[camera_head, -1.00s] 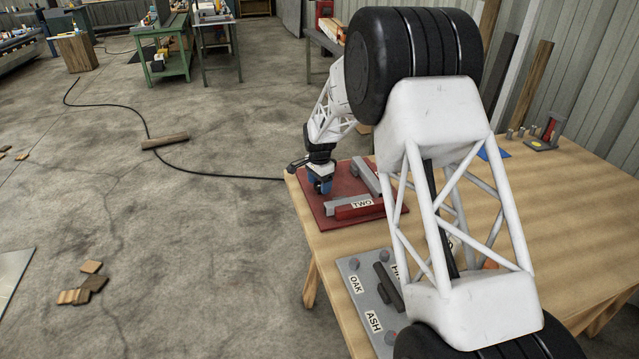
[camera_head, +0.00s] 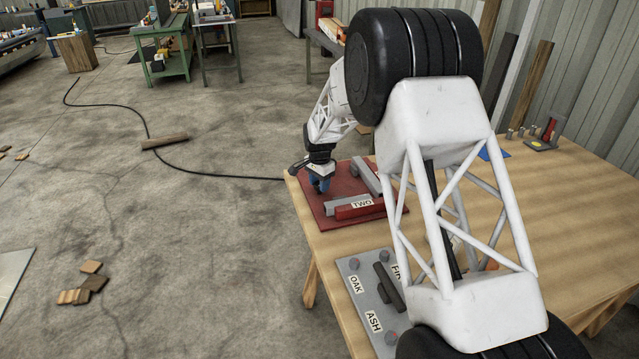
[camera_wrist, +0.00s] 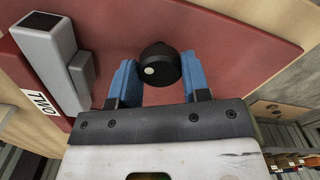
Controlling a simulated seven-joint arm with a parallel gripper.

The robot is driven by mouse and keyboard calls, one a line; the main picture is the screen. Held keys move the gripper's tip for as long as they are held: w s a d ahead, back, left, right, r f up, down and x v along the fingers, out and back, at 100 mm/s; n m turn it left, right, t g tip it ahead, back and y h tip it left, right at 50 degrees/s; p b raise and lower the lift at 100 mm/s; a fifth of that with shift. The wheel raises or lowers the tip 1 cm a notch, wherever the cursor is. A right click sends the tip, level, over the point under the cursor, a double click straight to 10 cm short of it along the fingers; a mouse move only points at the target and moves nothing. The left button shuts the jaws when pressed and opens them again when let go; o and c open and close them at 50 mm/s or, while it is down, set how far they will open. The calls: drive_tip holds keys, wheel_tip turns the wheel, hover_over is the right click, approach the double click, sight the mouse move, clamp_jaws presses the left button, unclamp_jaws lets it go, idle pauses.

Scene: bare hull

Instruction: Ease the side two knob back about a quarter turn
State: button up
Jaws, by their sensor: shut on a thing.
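The knob (camera_wrist: 160,64) is black and round with a pale dot on its left part. It stands on a dark red board (camera_head: 312,206), which also fills much of the wrist view (camera_wrist: 215,25). My gripper (camera_wrist: 157,72) has blue fingers, one on each side of the knob, and is shut on it. In the head view my gripper (camera_head: 320,186) is low over the board's left part and hides the knob. A white label reading TWO (camera_head: 362,204) is beside a grey bar (camera_head: 345,202); the label also shows in the wrist view (camera_wrist: 40,102).
The grey bar and block (camera_wrist: 52,55) stand left of my fingers in the wrist view. A grey panel (camera_head: 356,265) labelled OAK and ASH lies nearer on the wooden table (camera_head: 570,215). My arm hides much of the table's middle.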

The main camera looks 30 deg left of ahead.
drive_tip(key=n, duration=1)
drive_tip(key=shift+n, duration=0.3)
drive_tip(key=n, duration=0.9)
drive_tip(key=o, duration=0.9)
drive_tip(key=shift+o, duration=0.2)
drive_tip(key=shift+r, duration=0.1)
drive_tip(key=shift+r, duration=3.85)
